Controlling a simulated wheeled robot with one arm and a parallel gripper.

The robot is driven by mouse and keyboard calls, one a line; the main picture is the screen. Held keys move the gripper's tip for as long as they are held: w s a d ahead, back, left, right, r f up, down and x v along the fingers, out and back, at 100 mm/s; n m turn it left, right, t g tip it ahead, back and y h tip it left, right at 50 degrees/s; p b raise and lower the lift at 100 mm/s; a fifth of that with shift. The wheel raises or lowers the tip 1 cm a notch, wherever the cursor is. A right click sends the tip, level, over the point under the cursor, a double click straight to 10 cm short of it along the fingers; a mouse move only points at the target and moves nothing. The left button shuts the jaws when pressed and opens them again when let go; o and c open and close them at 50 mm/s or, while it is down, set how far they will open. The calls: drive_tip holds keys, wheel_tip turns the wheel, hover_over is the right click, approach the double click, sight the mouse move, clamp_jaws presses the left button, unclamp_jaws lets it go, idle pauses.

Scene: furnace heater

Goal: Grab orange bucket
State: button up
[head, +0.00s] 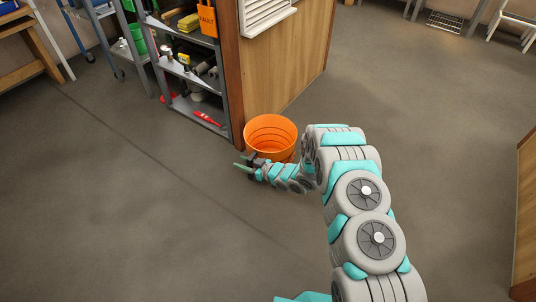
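The orange bucket (270,135) stands upright on the floor, by the corner of the wooden partition. Its open top faces up and the inside looks empty. My gripper (240,161) is at the bucket's lower left front and points left. Its two teal fingers are apart, with nothing seen between them. My wrist and arm hide the lower front and right side of the bucket. I cannot tell whether the gripper or wrist touches it.
A grey metal shelf unit (187,70) with tools stands behind and left of the bucket. The wooden partition (300,65) rises right behind it. A wooden cabinet (525,220) stands at the right edge. The floor (120,210) at left and front is clear.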

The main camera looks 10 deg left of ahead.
clamp_jaws()
idle(1.1)
